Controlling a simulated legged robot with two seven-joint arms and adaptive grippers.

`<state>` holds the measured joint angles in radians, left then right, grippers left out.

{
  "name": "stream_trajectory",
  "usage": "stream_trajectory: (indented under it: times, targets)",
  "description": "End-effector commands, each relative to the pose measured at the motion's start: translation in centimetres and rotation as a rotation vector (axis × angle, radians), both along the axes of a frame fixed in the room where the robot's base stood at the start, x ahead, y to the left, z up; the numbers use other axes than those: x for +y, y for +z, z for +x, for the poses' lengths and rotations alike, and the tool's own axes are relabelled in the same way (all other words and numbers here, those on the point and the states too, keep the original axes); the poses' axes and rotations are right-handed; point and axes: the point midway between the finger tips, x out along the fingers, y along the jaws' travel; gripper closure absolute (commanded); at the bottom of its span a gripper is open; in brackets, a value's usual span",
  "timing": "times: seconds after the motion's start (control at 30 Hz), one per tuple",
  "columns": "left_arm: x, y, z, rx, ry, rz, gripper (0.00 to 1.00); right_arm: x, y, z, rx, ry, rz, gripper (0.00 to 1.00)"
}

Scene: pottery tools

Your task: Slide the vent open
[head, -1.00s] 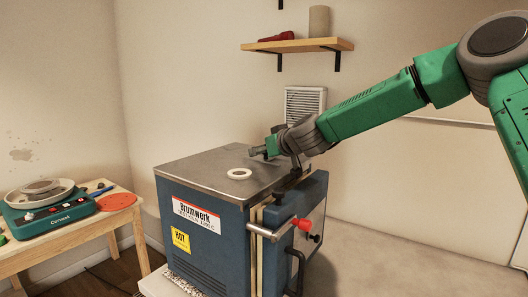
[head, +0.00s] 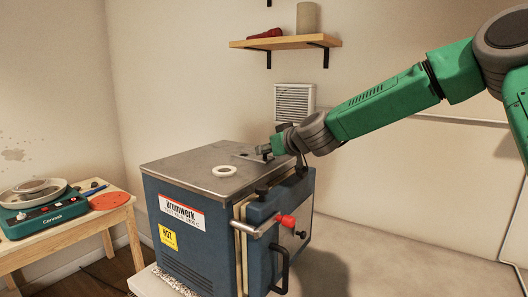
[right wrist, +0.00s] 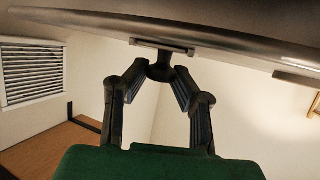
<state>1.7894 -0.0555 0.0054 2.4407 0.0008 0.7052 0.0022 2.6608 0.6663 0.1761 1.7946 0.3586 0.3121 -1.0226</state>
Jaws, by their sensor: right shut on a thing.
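The blue kiln (head: 190,240) has a grey metal top (head: 185,168). A flat vent plate (head: 248,158) lies on that top, with a small dark spot, perhaps the vent hole, beside it. My right gripper (head: 264,151) reaches in from the right, low over the kiln top by the vent plate. In the right wrist view, my right gripper (right wrist: 160,70) is shut on a dark vent knob (right wrist: 160,73), which joins the flat plate on the grey surface. In the head view its fingers hide the knob. My left gripper is not in view.
A white ring (head: 224,171) lies on the kiln top, left of my right gripper. A wall grille (head: 294,101) and a shelf (head: 285,42) are behind. A wooden table (head: 75,232) stands left.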

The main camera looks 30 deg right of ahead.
Motion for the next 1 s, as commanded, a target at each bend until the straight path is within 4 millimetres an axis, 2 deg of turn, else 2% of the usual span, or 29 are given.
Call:
stream_trajectory:
  times: [0.03, 0.07, 0.1, 0.47, 0.8, 1.0]
  targets:
    - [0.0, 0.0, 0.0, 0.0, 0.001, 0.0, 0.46, -0.6, -0.7, -0.2, 0.01, -0.013, -0.001, 0.75]
    - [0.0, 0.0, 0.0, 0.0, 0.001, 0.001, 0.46, -0.6, -0.7, -0.2, 0.011, -0.014, -0.002, 0.65]
    - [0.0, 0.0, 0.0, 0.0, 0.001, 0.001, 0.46, -0.6, -0.7, -0.2, 0.01, -0.014, -0.002, 0.58]
    - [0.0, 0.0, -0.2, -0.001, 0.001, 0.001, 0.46, -0.6, -0.4, -0.2, 0.007, -0.011, -0.002, 0.58]
    - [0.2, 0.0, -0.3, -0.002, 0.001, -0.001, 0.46, -0.1, 1.8, -4.9, 0.003, -0.012, -0.006, 0.58]
    - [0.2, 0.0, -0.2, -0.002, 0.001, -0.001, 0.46, 0.0, 2.4, -6.7, 0.006, -0.013, -0.006, 0.58]
